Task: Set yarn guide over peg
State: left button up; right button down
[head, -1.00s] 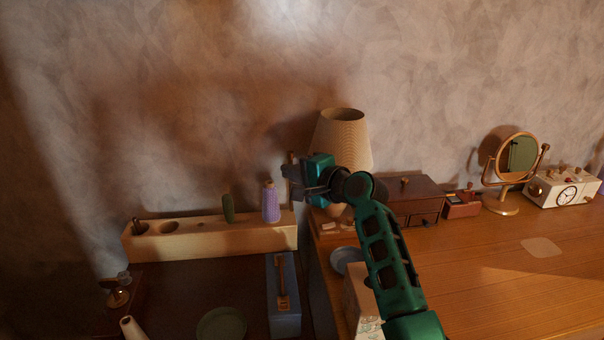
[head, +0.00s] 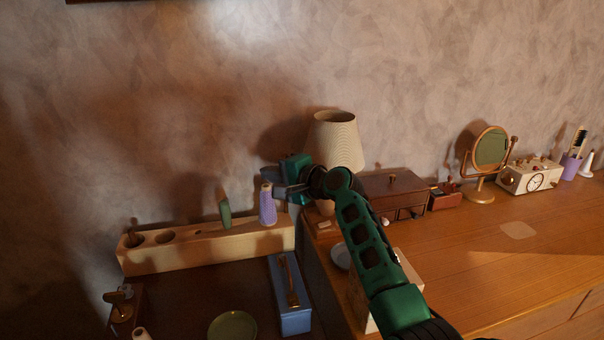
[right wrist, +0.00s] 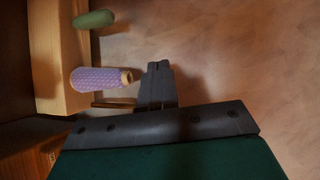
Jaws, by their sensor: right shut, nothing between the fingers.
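My right gripper (head: 276,188) is shut and empty, above the right end of the pale wooden rack (head: 210,247), beside the top of a purple yarn cone (head: 268,208). In the right wrist view its closed fingers (right wrist: 157,66) lie just right of the cone's tip (right wrist: 127,77). A thin wooden rod (right wrist: 115,105), probably the peg, rises from the rack end beside the cone and runs to the fingers, which hide part of it. I cannot make out the yarn guide for certain. My left gripper is not in view.
A green piece (head: 224,208) stands on the rack, which has round holes at left. A blue box (head: 293,318) and a green dish (head: 232,325) lie in front. A lamp (head: 338,140) and a drawer box (head: 392,192) stand close on the right.

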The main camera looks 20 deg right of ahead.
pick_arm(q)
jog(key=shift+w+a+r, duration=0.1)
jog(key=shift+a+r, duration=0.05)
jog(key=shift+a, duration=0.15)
pick_arm(e)
jog(key=w+a, duration=0.2)
jog(key=shift+w+a, duration=0.1)
jog(key=shift+a, duration=0.25)
pick_arm(q)
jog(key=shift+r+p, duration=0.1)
jog(key=shift+p, duration=0.2)
dwell(0.8)
